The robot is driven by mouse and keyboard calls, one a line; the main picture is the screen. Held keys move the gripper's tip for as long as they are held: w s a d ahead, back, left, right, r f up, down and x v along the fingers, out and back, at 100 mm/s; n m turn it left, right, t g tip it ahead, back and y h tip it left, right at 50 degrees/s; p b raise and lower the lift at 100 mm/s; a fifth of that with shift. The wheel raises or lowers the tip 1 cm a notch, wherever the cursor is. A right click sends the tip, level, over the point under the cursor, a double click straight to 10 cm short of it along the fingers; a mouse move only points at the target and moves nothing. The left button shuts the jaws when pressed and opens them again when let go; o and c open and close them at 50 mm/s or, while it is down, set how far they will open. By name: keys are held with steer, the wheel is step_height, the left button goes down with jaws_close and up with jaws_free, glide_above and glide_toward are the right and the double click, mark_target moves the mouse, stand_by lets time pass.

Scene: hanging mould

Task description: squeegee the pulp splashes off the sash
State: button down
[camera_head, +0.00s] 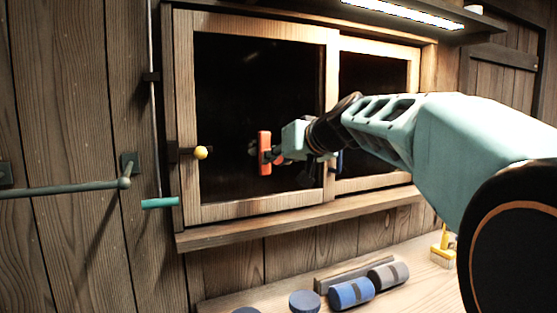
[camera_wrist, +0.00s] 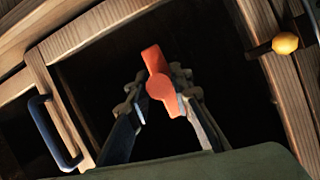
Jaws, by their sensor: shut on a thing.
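The sash (camera_head: 187,100) is a wooden-framed dark glass pane on the left of the window. It also shows in the wrist view (camera_wrist: 268,65), tilted. My gripper (camera_head: 272,156) is in front of the sash's lower middle. In the wrist view my gripper (camera_wrist: 160,95) is shut on an orange squeegee (camera_wrist: 157,75), with its fingers on either side. The squeegee (camera_head: 264,152) stands upright in the head view, close to the glass; I cannot tell whether it touches. A small pale mark (camera_head: 250,57) shows high on the glass; I cannot tell whether it is a splash.
A yellow knob (camera_head: 201,153) sticks out at the sash's left stile. A blue handle (camera_wrist: 50,132) shows in the wrist view. A green rail (camera_head: 70,189) is on the left wall. Below, a bench holds blue and grey rollers (camera_head: 351,293) and a yellow brush (camera_head: 443,254).

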steer(key=shift+s+a+r+b, duration=0.1)
steer(key=shift+a+r+b, duration=0.05)
steer(key=shift+r+b, duration=0.35)
steer(key=d, duration=0.1)
steer(key=w+d, duration=0.1)
steer(key=d, duration=0.1)
steer(key=w+d, duration=0.1)
steer(key=d, duration=0.1)
steer(key=shift+w+r+b, duration=0.1)
steer(key=shift+r+b, duration=0.1)
steer(key=shift+b, duration=0.2)
stand_by(0.7)
steer(key=shift+s+d+b, duration=0.35)
steer(key=shift+s+b, duration=0.3)
steer(key=shift+s, duration=0.25)
steer(key=shift+s+d+b, duration=0.35)
steer(key=shift+s+b, duration=0.25)
steer(key=shift+s, duration=0.35)
steer(key=shift+s+d+b, duration=0.35)
steer(key=shift+s+b, duration=0.3)
steer(key=shift+s, duration=0.25)
steer(key=shift+s, duration=0.1)
